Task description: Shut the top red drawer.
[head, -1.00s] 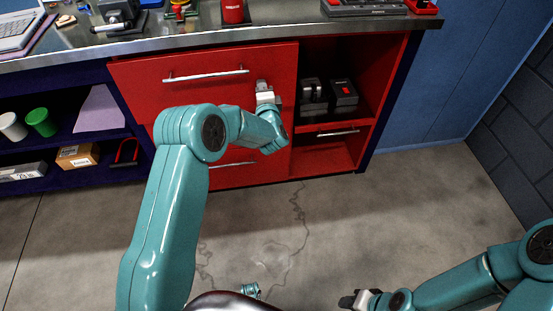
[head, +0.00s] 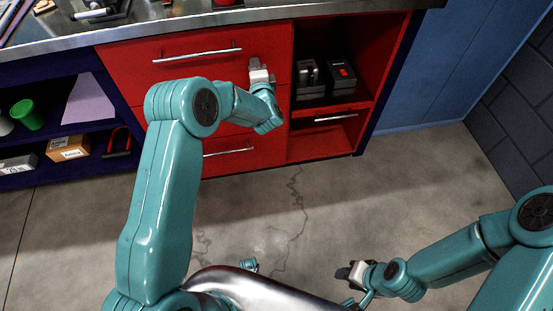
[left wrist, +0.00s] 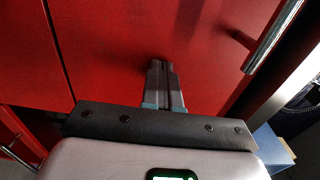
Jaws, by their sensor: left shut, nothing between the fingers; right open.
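The top red drawer (head: 130,62) is under the bench top, with a silver bar handle (head: 197,55). Its front looks flush with the red cabinet, with no clear gap under the counter edge. My left gripper (head: 253,63) is at the drawer front, right of the handle, shut and empty. In the left wrist view its closed fingertips (left wrist: 163,65) point at the red front (left wrist: 120,45) and look touching or very close. The handle (left wrist: 275,38) is to the right there. My right gripper (head: 343,272) is open and empty, low over the floor, away from the cabinet.
Lower red drawers (head: 235,163) are below. The open red shelf on the right holds dark battery-like blocks (head: 341,80). The blue shelf on the left holds a green cup (head: 28,115) and a cardboard box (head: 68,148). The concrete floor (head: 400,185) in front is clear.

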